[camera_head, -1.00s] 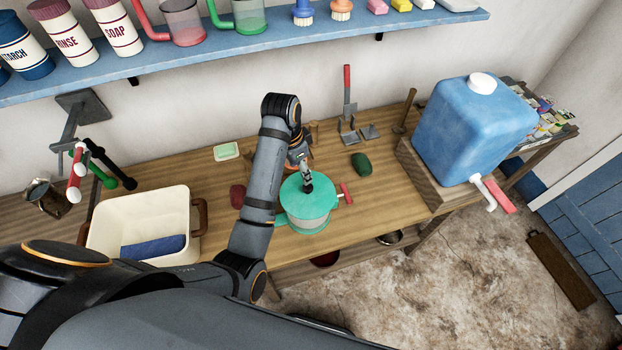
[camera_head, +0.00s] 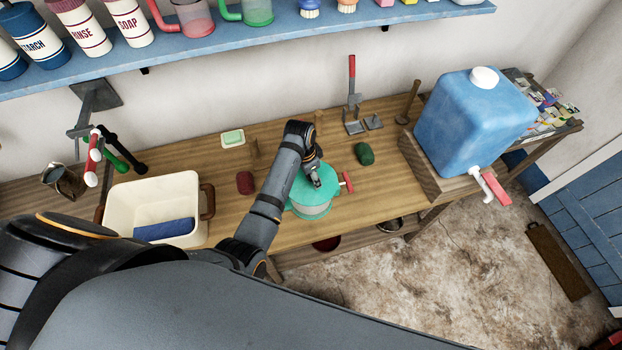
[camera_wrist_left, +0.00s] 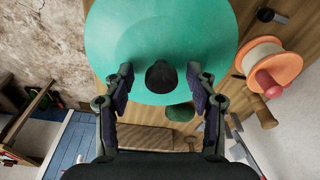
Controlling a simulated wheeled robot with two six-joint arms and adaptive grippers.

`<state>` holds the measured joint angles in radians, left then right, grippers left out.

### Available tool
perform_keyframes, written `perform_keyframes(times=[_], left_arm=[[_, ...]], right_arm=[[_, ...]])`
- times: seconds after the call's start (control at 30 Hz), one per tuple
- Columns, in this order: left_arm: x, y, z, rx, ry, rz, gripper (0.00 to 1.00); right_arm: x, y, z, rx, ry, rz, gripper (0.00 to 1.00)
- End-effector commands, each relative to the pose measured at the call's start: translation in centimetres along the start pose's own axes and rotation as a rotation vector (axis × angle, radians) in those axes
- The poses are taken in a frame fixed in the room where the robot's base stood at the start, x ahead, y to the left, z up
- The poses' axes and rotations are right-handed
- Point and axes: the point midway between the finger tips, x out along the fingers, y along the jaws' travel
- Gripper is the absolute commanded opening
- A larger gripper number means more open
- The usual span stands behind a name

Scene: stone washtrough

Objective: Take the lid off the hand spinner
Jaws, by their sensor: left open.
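The open left gripper (camera_wrist_left: 160,82) has one finger on either side of the knob, with gaps showing. My right gripper is not in view.
A cream basin (camera_head: 125,205) stands left, a blue water container (camera_head: 470,125) right. A blue shelf (camera_head: 200,45) crosses the wall above. An orange and cream round object (camera_wrist_left: 268,65) is near the lid.

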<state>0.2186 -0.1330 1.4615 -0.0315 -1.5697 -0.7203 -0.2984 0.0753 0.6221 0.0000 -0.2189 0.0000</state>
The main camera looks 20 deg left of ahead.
Motion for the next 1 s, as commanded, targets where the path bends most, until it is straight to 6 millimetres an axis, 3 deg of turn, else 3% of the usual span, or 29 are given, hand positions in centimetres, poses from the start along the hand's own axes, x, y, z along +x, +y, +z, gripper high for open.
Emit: perform_keyframes(times=[0.2, 0.6, 1.0], left_arm=[[0.12, -0.04, -0.02, 0.0, 0.001, -0.001, 0.55], [0.08, -0.03, -0.03, 0.0, 0.001, -0.001, 0.0], [-0.53, -0.42, -0.53, -0.002, 0.003, -0.002, 0.0]], right_arm=[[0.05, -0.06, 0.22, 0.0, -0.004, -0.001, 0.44], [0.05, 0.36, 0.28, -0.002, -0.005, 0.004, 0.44], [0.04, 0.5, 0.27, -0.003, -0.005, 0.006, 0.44]])
